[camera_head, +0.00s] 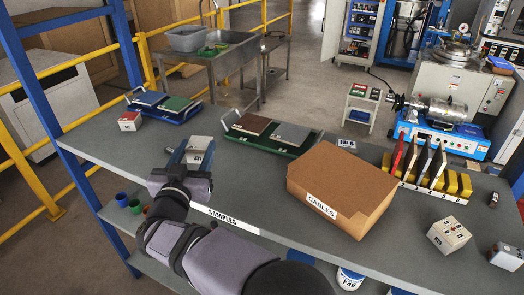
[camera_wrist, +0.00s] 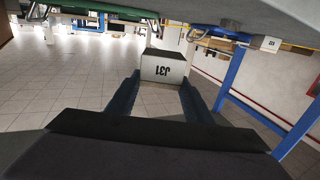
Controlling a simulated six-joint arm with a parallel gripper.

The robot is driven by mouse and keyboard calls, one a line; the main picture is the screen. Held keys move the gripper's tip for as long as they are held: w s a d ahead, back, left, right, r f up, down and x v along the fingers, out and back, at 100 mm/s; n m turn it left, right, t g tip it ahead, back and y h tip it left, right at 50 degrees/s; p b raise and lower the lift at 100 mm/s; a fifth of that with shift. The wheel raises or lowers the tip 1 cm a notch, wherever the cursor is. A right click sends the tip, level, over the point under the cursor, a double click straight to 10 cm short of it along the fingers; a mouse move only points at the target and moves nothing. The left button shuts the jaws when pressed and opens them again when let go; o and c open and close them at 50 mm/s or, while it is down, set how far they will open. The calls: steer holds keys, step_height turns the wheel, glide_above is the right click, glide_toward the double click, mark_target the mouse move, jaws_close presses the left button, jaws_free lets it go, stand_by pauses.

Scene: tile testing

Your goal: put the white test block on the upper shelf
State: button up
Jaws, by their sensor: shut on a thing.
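The white test block (camera_head: 201,143) sits between the fingers of my gripper (camera_head: 188,156), over the left part of the grey upper shelf (camera_head: 115,155) in the head view. In the wrist view the block, marked J31 (camera_wrist: 162,70), shows upside down between the two dark blue fingers (camera_wrist: 157,98). My gripper is shut on it. The wrist view shows a gap in the picture between the block and the grey shelf surface (camera_wrist: 275,12). The height of the block over the shelf is hard to tell.
A blue tray (camera_head: 185,115) and a small red-topped block (camera_head: 130,121) lie behind left. A green tray (camera_head: 255,141) lies behind right. A cardboard box marked CABLES (camera_head: 340,185) stands right. A blue post (camera_head: 40,100) rises left. Bare shelf shows left of my gripper.

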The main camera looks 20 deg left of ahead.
mark_target(202, 142)
steer(key=w+r, duration=0.1)
steer(key=w+r+p, duration=0.1)
steer(key=w+r, duration=0.1)
steer(key=shift+a, duration=0.2)
steer(key=shift+w+a+r+n+y, duration=0.2)
steer(key=shift+w+r+n+y, duration=0.1)
steer(key=shift+f+p, duration=1)
steer(key=shift+f, duration=4)
steer(key=shift+f, duration=0.15)
steer(key=o, duration=1.3)
steer(key=shift+f, duration=0.1)
steer(key=shift+s, duration=0.15)
steer(key=b+v, duration=0.3)
steer(key=v, duration=0.9)
steer(key=shift+d+r, duration=0.1)
steer(key=shift+r, duration=0.2)
